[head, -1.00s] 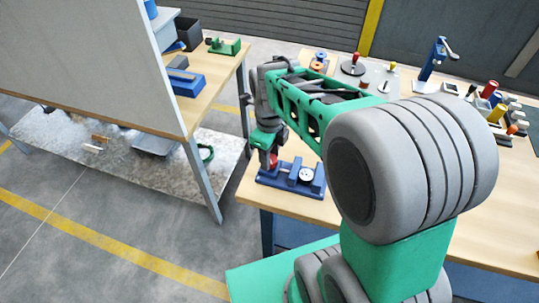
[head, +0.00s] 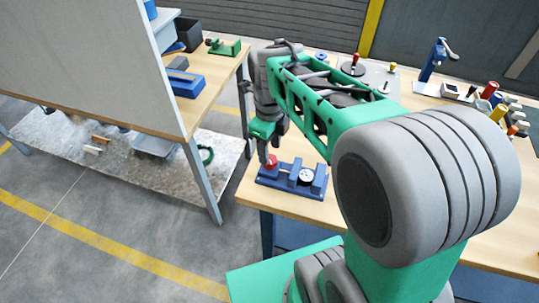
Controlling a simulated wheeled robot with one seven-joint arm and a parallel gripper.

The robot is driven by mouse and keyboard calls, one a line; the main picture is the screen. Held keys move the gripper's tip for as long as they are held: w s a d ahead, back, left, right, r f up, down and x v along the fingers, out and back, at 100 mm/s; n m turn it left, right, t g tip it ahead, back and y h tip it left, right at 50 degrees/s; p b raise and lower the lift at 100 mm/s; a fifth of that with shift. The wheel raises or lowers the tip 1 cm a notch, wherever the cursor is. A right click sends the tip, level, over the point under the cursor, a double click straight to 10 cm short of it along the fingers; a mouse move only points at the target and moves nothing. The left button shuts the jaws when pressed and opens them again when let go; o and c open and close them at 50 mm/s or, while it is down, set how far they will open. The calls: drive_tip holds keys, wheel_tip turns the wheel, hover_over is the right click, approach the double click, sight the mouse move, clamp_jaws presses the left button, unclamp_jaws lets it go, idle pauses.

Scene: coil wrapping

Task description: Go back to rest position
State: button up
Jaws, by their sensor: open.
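My arm reaches out over the wooden table (head: 395,237) from the right. My gripper (head: 263,158) hangs at the arm's far end, pointing down. It is small in the head view and partly hidden by its own wrist. It is just above the blue fixture (head: 312,178), which has a red part (head: 282,167) on its left and a round white dial (head: 306,176). The jaws are open and I see nothing held in them.
A bench (head: 204,104) with blue and green devices stands on the left behind a grey panel (head: 95,60). A blue lever press (head: 433,58) and several coloured cylinders stand at the table's back right. Open floor lies at the front left.

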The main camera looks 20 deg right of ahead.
wheel_tip(320, 180, up, 4)
drive_tip(key=shift+r, duration=0.1)
idle(0.4)
